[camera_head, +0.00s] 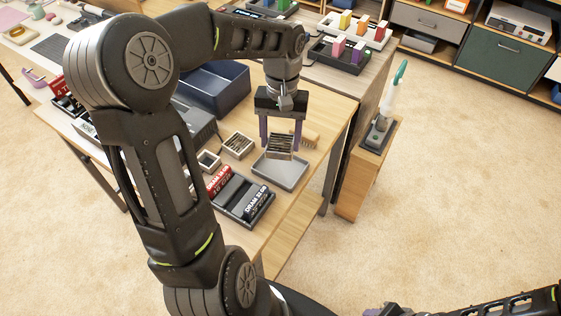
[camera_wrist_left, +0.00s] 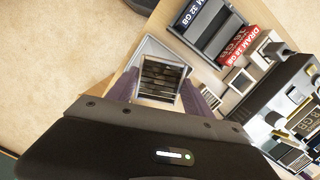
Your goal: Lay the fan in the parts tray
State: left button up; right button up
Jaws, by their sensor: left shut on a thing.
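The fan (camera_head: 280,147), a small square beige-framed block with dark slats, is held between the two purple-grey fingers of my left gripper (camera_head: 281,138). The fan (camera_wrist_left: 161,78) also shows between the fingers in the left wrist view. My left gripper is shut on it and points down. The parts tray (camera_head: 281,174), a shallow light-grey tray, lies on the wooden table directly below. The fan overlaps the tray's back part in the head view; I cannot tell whether it touches the tray floor. My right gripper is not in view; only part of that arm shows at lower right.
A similar slatted block (camera_head: 238,145) and a smaller square part (camera_head: 208,160) stand left of the tray. A dark holder (camera_head: 236,197) with red and black DRAM boxes is in front. A dark blue bin (camera_head: 215,88) stands farther back.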

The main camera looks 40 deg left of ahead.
aim_at(281, 140)
pick_arm(q)
notch_tip(281, 140, down, 4)
jog(key=shift+f, duration=0.1)
jog(key=shift+f, duration=1.8)
jog(key=shift+f, duration=0.2)
jog(key=o, duration=1.4)
jog(key=shift+r, duration=0.1)
jog(key=r, duration=0.4)
jog(key=w+r, duration=0.1)
jog(key=r, duration=0.7)
jog(key=shift+w+a, duration=0.3)
jog(key=shift+a, duration=0.1)
